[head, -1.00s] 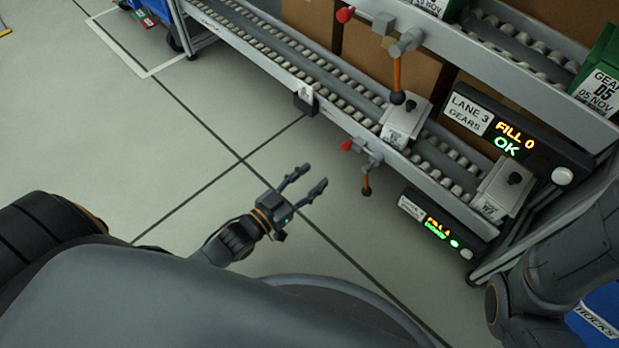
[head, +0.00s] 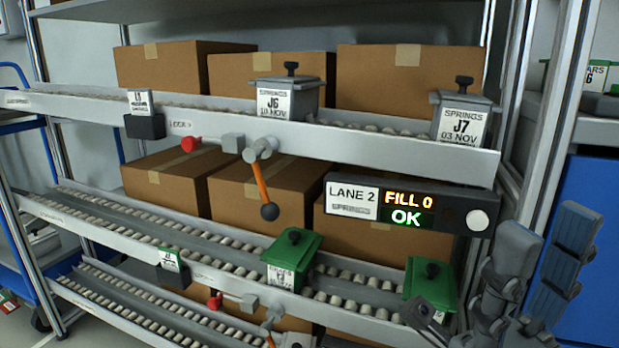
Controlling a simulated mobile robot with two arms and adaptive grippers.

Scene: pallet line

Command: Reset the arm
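My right gripper (head: 550,232) is at the lower right, pointing up. My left gripper is out of view. On the upper lane's front rail, a lever with an orange rod (head: 262,184) and black ball hangs down, slightly tilted, beside a red knob (head: 191,144). A second lever (head: 270,320) on the middle lane is partly cut off by the bottom edge.
The lane 2 display (head: 407,205) reads "FILL 0" and "OK". Grey bins J6 (head: 287,97) and J7 (head: 463,113) sit on the upper roller lane. Green bins (head: 291,258) (head: 430,284) sit on the middle lane. Cardboard boxes (head: 158,68) stand behind. A metal post (head: 555,110) rises at right.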

